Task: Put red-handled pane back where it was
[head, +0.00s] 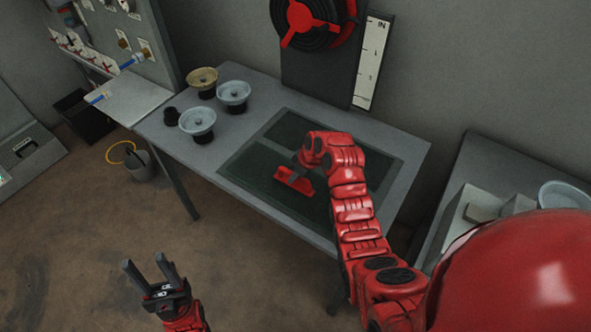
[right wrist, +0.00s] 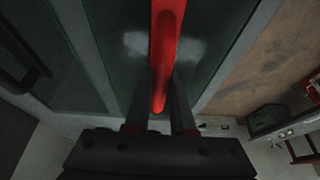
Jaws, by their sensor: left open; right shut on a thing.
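The red-handled pane (right wrist: 205,45) is dark glass with a long red handle (right wrist: 164,50), seen in the right wrist view. In the head view the red handle (head: 294,181) shows over the frame (head: 232,183), a grey frame lying on the table. The pane appears at the frame's near opening; I cannot tell whether it sits flush. My right gripper (right wrist: 162,90) is shut on the red handle, one finger on each side. In the head view my right arm hides part of the frame. My left gripper (head: 147,268) is open and empty, away from the table.
The grey table (head: 190,150) holds several round dishes (head: 198,122) at its left end. A dark panel with a red-and-black wheel (head: 305,25) stands behind. A bucket (head: 140,165) is on the floor at left. A second counter (head: 500,165) is at right.

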